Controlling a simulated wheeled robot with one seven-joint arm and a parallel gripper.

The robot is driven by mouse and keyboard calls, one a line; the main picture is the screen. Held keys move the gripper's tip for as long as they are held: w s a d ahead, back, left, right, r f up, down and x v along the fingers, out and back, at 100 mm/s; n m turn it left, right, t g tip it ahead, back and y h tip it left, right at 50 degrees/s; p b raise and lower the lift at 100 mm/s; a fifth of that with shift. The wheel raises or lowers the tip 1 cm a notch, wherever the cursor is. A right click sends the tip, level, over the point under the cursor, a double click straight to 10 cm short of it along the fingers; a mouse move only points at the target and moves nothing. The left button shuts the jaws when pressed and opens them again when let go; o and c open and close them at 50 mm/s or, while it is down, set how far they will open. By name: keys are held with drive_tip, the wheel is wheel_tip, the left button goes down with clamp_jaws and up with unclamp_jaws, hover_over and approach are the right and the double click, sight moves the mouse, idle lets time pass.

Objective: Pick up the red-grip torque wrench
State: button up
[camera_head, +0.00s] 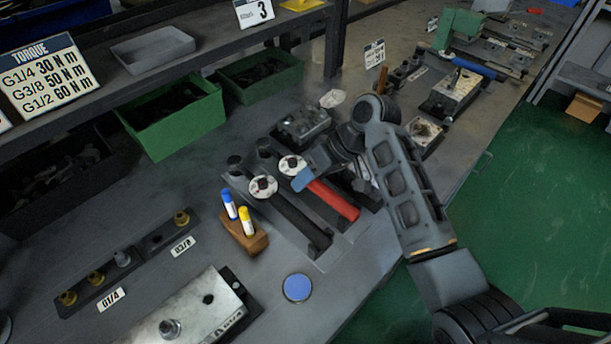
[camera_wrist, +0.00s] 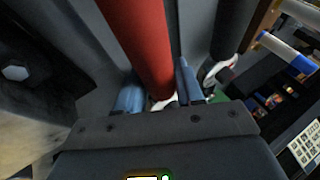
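The red-grip torque wrench (camera_head: 333,200) lies in a grey holder on the bench, its round white dial (camera_head: 292,165) towards the back. In the wrist view its red grip (camera_wrist: 138,40) runs down between my two blue fingertips. My gripper (camera_wrist: 158,92) is at the dial end of the red grip, one finger on each side. In the head view one blue fingertip shows beside the grip; my arm hides the other. Little gap shows between fingers and grip, and I cannot tell whether they press on it. The wrench appears to rest in its holder.
A black-grip torque wrench (camera_head: 290,215) lies parallel, just left. A wooden block (camera_head: 243,236) with blue and yellow markers stands further left. A valve block (camera_head: 305,125) is behind. Green bins (camera_head: 180,125) stand at the back left. A blue disc (camera_head: 297,288) lies in front.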

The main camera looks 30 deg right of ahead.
clamp_jaws()
drive_tip(key=shift+r, duration=0.15)
